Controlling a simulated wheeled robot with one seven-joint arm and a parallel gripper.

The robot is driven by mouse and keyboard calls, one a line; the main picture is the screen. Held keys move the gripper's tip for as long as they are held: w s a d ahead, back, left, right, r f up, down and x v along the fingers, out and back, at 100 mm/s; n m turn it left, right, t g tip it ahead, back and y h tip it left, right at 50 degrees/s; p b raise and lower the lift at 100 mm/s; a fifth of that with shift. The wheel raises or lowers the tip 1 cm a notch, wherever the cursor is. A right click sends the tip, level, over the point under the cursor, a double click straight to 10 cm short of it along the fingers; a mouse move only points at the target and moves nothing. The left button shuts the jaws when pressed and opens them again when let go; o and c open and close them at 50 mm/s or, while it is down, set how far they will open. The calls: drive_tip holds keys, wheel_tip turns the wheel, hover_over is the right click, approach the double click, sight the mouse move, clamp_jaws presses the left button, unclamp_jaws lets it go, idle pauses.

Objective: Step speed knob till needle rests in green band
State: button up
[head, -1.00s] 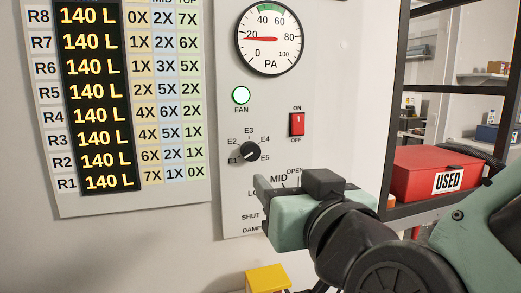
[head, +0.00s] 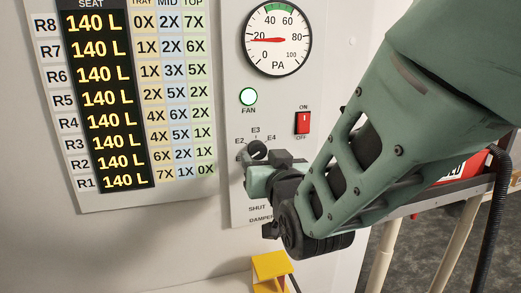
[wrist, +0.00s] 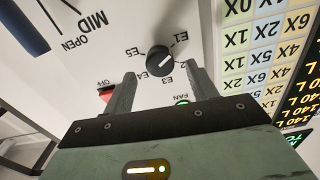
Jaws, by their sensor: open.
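The black speed knob (head: 256,150) sits on the grey panel among the labels E1 to E5. In the wrist view the knob (wrist: 157,54) shows a white pointer line that seems to point toward the E1 side. My gripper (wrist: 161,74) is open, its two fingers on either side of the knob in that view; contact cannot be told. In the head view my gripper (head: 256,172) partly covers the knob's lower side and nearby labels. The gauge (head: 277,58) marked PA has its red needle (head: 266,40) near 20, below the green band (head: 272,9) around 40 to 60.
The green-lit FAN lamp (head: 249,97) and red ON/OFF switch (head: 303,123) sit close above the knob. The lower damper scale (wrist: 84,30) is close by. A number board (head: 110,100) is at left, a yellow block (head: 270,268) below, a red box (head: 464,168) behind my arm.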

sight(258, 150)
drive_tip(key=shift+x, duration=1.3)
drive_tip(key=c, duration=1)
drive_tip(key=shift+f, duration=0.1)
